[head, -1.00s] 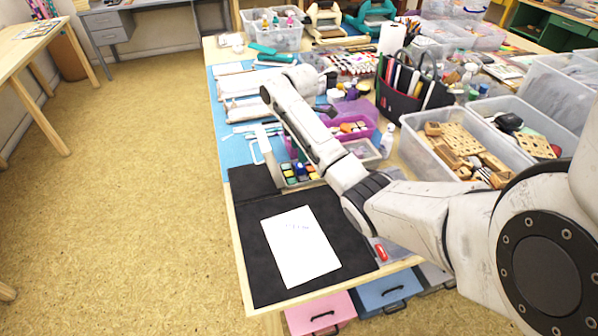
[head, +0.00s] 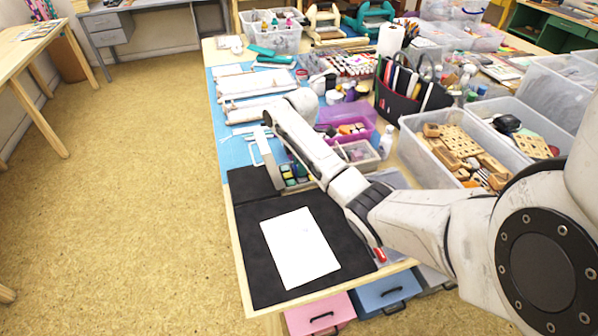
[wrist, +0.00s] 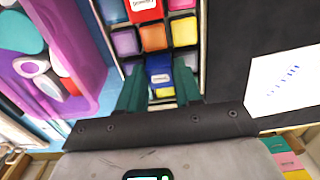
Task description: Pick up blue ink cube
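The blue ink cube (wrist: 160,72) is in the middle column of a tray of coloured ink cubes in the wrist view. It has a pale label on its face. My gripper (wrist: 160,82) has one green finger close against each side of the blue cube, with no gap visible, so it looks shut on it. I cannot tell whether the cube is raised. A yellow cube (wrist: 164,92) shows between the fingers, and an orange cube (wrist: 153,37) lies just beyond the blue one. In the head view the ink tray (head: 290,183) is partly hidden by my arm.
Black mats with a white paper sheet (head: 300,248) lie beside the tray. A purple container (wrist: 60,60) stands on the tray's other side. A clear bin of wooden stamps (head: 420,160) and a black tote (head: 410,105) stand to the right in the head view.

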